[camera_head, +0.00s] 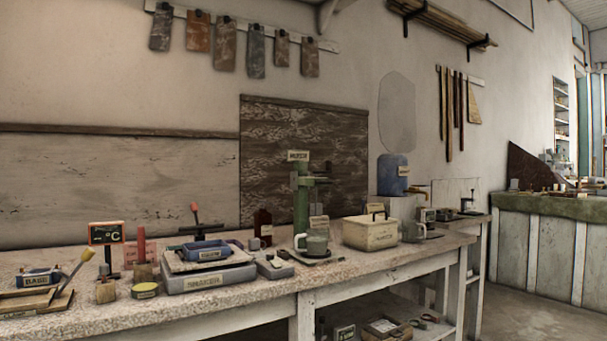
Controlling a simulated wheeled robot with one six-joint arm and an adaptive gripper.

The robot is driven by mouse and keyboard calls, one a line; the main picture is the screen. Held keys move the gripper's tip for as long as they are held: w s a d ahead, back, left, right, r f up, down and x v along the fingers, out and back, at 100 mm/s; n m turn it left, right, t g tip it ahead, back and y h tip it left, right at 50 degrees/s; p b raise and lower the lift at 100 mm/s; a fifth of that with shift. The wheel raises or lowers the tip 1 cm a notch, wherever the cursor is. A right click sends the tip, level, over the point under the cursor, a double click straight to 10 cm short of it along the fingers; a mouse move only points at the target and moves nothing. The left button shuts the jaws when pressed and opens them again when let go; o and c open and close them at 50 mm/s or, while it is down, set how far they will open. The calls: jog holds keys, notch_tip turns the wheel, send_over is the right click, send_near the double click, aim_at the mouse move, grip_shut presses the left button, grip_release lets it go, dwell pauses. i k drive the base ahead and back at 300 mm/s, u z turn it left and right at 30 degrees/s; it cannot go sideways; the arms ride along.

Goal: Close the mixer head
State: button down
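My gripper is not in view.
The workbench (272,294) is crowded. Left of the green machine are a grey scale-like box (206,279), a dark bottle (263,226) and small tools. To its right are a cream box (369,233) and a blue container (392,174). Open floor (535,295) shows at lower right.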

aim_at(309, 181)
jog(key=u, duration=0.65)
jog(key=i, duration=1.6)
jog(key=z, duration=0.7)
